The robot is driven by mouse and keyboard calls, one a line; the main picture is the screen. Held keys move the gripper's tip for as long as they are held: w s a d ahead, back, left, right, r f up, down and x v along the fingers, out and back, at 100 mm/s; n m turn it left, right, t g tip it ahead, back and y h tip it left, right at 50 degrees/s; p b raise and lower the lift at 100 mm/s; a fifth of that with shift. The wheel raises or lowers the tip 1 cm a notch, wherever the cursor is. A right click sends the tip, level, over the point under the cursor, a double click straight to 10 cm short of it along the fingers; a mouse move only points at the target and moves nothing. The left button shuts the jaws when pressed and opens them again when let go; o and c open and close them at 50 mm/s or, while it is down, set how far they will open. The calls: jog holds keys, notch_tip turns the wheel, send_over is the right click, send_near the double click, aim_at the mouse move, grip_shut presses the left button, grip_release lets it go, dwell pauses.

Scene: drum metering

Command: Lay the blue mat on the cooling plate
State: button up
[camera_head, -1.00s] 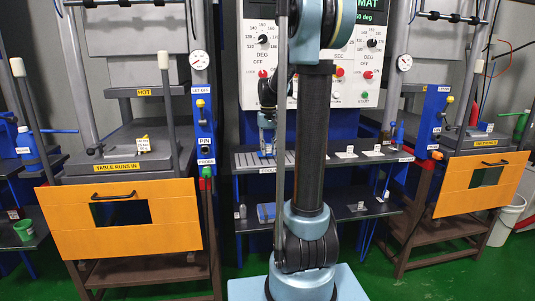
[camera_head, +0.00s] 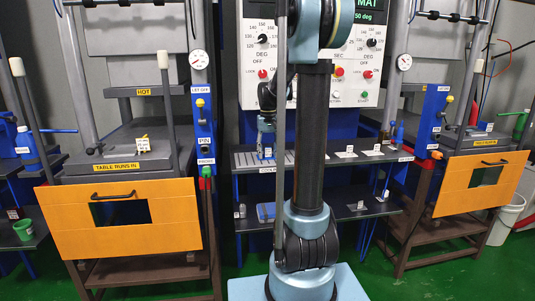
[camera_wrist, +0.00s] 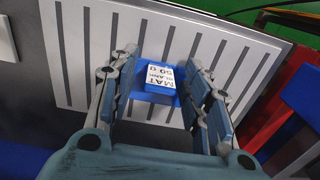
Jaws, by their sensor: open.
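The blue mat (camera_wrist: 148,97) is a small blue block with a white printed label, seen in the wrist view. It lies flat against the cooling plate (camera_wrist: 92,55), a pale plate with dark slots, as far as this view shows. My gripper (camera_wrist: 162,64) is open, with one finger on each side of the mat and gaps visible beside it. In the head view my gripper (camera_head: 266,150) is low over the slotted cooling plate (camera_head: 243,160) on the upper shelf, partly behind my arm. The mat is hard to make out there.
White labels (camera_head: 346,155) stand on the shelf to the right. A control panel (camera_head: 255,60) rises behind. A lower shelf holds a blue item (camera_head: 266,212). Presses with orange guards (camera_head: 120,220) flank the shelves. Red and blue parts (camera_wrist: 290,105) lie right of the plate in the wrist view.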

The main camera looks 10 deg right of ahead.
notch_tip(320, 180, up, 12)
jog(key=s+f+t, duration=0.1)
jog(key=s+f, duration=0.3)
jog(key=s, duration=0.6)
jog(key=s+f, duration=0.4)
jog(key=s, duration=0.5)
jog(key=s+f+t, duration=0.1)
jog(key=s+f, duration=1.2)
jog(key=f, duration=0.1)
jog(key=shift+s+f, duration=0.35)
jog(key=shift+s, duration=0.05)
